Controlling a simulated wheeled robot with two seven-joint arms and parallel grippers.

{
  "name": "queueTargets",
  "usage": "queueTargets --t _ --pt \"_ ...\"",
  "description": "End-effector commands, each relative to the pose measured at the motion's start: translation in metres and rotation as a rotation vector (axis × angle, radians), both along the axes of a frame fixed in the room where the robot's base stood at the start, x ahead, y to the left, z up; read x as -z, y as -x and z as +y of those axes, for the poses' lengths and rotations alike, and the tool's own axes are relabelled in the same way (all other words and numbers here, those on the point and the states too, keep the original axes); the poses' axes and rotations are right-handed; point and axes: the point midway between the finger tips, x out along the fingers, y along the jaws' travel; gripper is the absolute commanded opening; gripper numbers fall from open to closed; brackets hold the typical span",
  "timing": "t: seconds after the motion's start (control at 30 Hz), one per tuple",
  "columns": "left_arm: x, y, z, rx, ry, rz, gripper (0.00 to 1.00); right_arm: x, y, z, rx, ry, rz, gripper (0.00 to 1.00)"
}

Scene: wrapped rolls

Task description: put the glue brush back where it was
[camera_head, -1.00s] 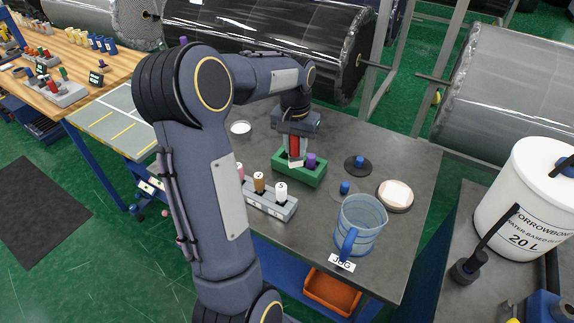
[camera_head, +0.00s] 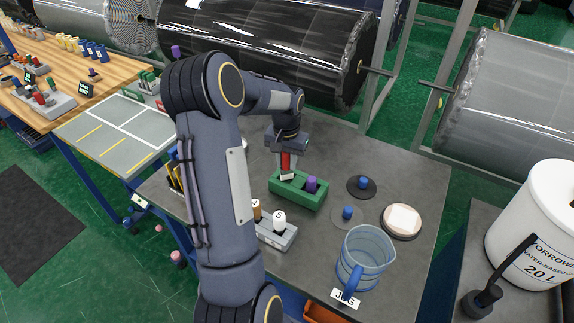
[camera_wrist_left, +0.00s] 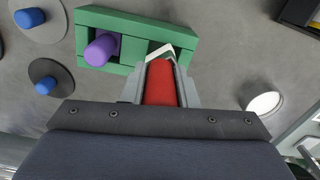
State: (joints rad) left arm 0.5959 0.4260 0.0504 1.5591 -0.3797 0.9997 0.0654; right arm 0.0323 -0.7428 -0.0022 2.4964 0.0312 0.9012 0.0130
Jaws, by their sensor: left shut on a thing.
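My left gripper (camera_head: 286,167) is shut on a red handle, which I take to be the glue brush (camera_wrist_left: 161,84). In the head view the red handle (camera_head: 286,161) stands roughly upright at the left part of a green holder block (camera_head: 301,199). In the left wrist view a pale piece shows at the handle's far end, beside or over the holder (camera_wrist_left: 127,20); I cannot tell whether it is in a slot. A purple-topped item (camera_head: 311,184) stands in the holder's right part. My right gripper is not in view.
A blue jug (camera_head: 372,248) stands at the table's front right. Blue-knobbed discs (camera_head: 361,186) and a round pale-topped dish (camera_head: 402,221) lie right of the holder. A grey rack (camera_head: 277,236) with capped bottles is in front. A wrapped black roll (camera_head: 270,50) lies behind the table.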

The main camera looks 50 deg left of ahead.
Motion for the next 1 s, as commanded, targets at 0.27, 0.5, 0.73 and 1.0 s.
queueTargets --t 0.27,0.5,0.73,1.0 --pt "0.046 0.001 0.007 -0.003 0.001 0.002 0.00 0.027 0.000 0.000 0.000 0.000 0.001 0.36" --pt "0.044 0.000 0.007 -0.002 0.000 0.001 0.00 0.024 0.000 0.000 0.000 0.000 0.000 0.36" --pt "0.045 0.000 0.007 -0.002 0.000 0.001 0.41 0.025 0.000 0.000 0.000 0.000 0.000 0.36" --pt "0.045 0.000 0.007 -0.002 0.000 0.001 0.48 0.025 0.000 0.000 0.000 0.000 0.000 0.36"
